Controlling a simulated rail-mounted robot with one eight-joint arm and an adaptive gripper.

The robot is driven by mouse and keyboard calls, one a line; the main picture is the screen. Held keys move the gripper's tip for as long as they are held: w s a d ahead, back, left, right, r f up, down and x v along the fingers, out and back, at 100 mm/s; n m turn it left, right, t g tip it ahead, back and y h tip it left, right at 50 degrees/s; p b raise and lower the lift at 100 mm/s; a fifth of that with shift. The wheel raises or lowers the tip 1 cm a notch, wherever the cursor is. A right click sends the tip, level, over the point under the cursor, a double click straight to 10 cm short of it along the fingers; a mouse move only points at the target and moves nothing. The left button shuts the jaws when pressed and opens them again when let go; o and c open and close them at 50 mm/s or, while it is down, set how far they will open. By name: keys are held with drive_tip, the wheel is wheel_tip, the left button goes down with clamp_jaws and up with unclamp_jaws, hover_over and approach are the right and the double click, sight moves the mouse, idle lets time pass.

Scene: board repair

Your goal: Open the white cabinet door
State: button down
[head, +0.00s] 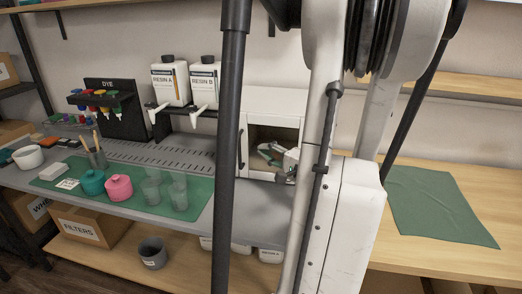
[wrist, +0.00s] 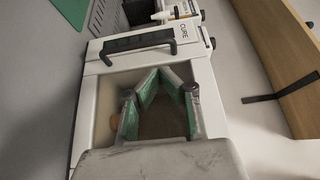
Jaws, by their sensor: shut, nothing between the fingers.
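The white cabinet (head: 272,106) stands at the back right of the grey worktop, partly hidden by my arm. In the wrist view the cabinet front (wrist: 88,110) fills the middle and carries the word CURE. Its black bar handle (wrist: 137,44) lies along the top edge there; in the head view the handle (head: 240,152) is upright at the left. The handle side looks in line with the front. A framed window or opening shows a brown interior; I cannot tell whether it has glass. My gripper (wrist: 158,74), with green pads, is shut and empty before it, apart from the handle.
Resin bottles (head: 169,81) with spouts and a dye rack (head: 112,106) stand left of the cabinet. Clear cups (head: 177,190), a pink pot (head: 119,188) and a teal pot (head: 92,183) sit on a green mat (head: 140,204). A green cloth (head: 435,205) lies on the right wooden table.

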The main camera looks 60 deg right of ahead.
drive_tip(key=b+x, duration=0.1)
drive_tip(key=x, duration=0.7)
idle(0.4)
